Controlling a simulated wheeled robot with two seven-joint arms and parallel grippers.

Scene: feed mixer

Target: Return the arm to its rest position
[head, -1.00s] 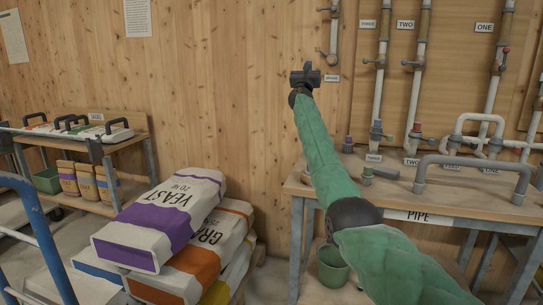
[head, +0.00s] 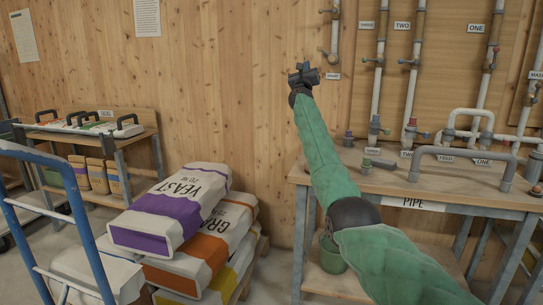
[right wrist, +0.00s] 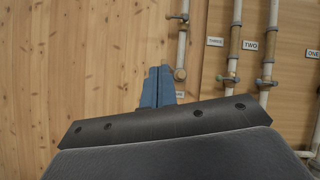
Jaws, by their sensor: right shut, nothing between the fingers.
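My right arm, in a green sleeve, reaches up from the bottom right in the head view. Its right gripper (head: 303,70) is raised in front of the wooden wall, left of the pipes. In the right wrist view the blue fingers of the right gripper (right wrist: 158,87) are together with nothing between them, against the wall. My left gripper is in neither view.
A table labelled PIPE (head: 410,197) stands at the right, with grey pipe fittings (head: 460,158) on it. Stacked feed sacks (head: 175,215) lie left of it. A blue trolley frame (head: 75,215) is at the left, before a shelf (head: 130,142).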

